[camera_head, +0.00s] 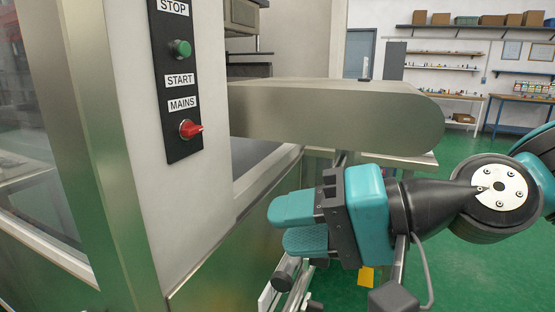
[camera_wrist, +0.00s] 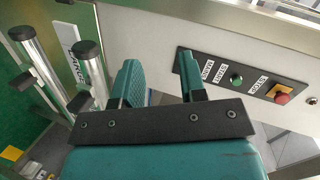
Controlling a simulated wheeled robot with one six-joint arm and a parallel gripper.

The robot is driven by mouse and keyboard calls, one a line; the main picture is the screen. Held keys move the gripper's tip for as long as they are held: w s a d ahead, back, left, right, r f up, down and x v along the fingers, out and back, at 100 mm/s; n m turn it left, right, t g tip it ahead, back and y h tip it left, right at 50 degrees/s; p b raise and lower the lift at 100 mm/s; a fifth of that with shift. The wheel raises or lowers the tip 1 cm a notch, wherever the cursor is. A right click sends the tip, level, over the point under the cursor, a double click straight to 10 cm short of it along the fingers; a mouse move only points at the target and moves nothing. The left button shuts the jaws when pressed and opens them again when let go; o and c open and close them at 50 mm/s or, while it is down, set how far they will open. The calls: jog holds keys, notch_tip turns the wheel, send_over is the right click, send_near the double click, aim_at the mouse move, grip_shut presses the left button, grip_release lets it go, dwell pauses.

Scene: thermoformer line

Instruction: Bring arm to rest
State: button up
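My gripper (camera_head: 280,224) hangs in the air at the lower middle of the head view, right of the machine's front. Its two teal fingers point left and are apart with nothing between them. The wrist view also shows my gripper (camera_wrist: 157,64) open and empty. The arm stretches in from the right edge of the head view. No part of the gripper appears to touch the machine.
A black control panel (camera_head: 178,85) on the machine has a green button (camera_head: 182,49) and a red mains switch (camera_head: 190,129). The wrist view shows a red stop button (camera_wrist: 281,95). A metal conveyor (camera_head: 330,112) sticks out behind my gripper. Green floor lies open at right.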

jog(key=s+d+f+n+g+h, duration=0.2)
jog(key=s+d+f+n+h, duration=0.1)
jog(key=d+f+h, duration=0.1)
jog(key=s+d+f+n+g+h, duration=0.1)
jog(key=s+d+f+n+h, duration=0.2)
jog(key=d+h, duration=0.3)
jog(key=s+d+f, duration=0.1)
jog(key=d, duration=0.1)
jog(key=shift+d+f+n+g, duration=0.15)
jog(key=shift+d+n+g, duration=0.15)
jog(key=shift+n+g, duration=0.1)
